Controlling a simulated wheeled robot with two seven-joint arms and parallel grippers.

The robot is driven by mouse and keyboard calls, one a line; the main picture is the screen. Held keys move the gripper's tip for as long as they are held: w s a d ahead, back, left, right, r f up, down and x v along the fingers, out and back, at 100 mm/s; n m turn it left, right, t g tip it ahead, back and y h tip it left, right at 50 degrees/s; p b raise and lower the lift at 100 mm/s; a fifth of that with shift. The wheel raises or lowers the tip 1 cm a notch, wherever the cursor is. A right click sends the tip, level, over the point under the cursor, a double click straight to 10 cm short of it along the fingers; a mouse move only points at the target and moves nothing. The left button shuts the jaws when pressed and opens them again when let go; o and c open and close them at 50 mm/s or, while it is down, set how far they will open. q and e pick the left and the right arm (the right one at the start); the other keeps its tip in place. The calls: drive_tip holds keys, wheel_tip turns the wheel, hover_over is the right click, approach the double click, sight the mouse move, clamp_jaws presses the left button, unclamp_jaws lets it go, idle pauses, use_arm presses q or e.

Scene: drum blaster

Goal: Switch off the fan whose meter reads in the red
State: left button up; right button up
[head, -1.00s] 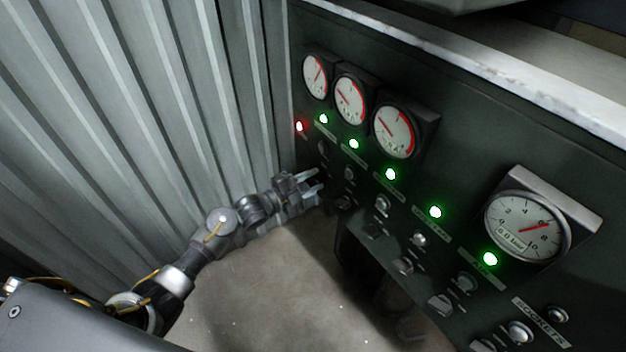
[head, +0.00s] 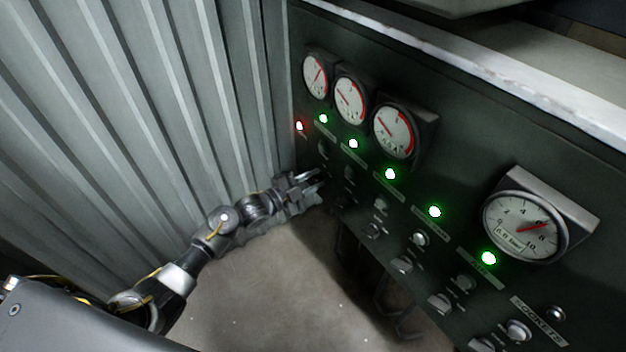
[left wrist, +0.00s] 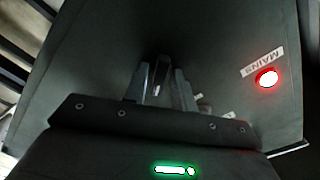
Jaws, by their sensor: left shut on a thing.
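Three small round meters sit at the panel's upper left: the left meter (head: 315,75), the middle meter (head: 350,100) and the right meter (head: 393,131). Each has a red arc. The left meter's needle leans up to the right, near its red arc; the other two needles point up-left. My left gripper (head: 314,180) is at the panel below the left meter and its green lamp (head: 323,118). It is shut on a small switch, which its fingers mostly hide. In the left wrist view the fingers (left wrist: 163,88) reach to the panel. My right gripper is out of view.
More green lamps, switches and a large bar gauge (head: 525,226) run rightward. A corrugated wall (head: 150,110) stands left; bare floor (head: 250,290) lies below.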

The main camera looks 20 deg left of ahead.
use_arm(q)
drive_tip(key=n+p, duration=0.1)
drive_tip(key=n, duration=0.4)
drive_tip(key=shift+r+p, duration=0.1)
drive_tip(key=shift+p, duration=0.3)
drive_tip(key=n+p, duration=0.1)
drive_tip(key=n, duration=0.4)
drive_tip(key=shift+n+p, duration=0.3)
drive_tip(key=shift+p, duration=0.1)
drive_tip(key=o, duration=0.7)
drive_tip(key=shift+b+v, duration=0.8)
drive_tip(key=shift+v, duration=4.65)
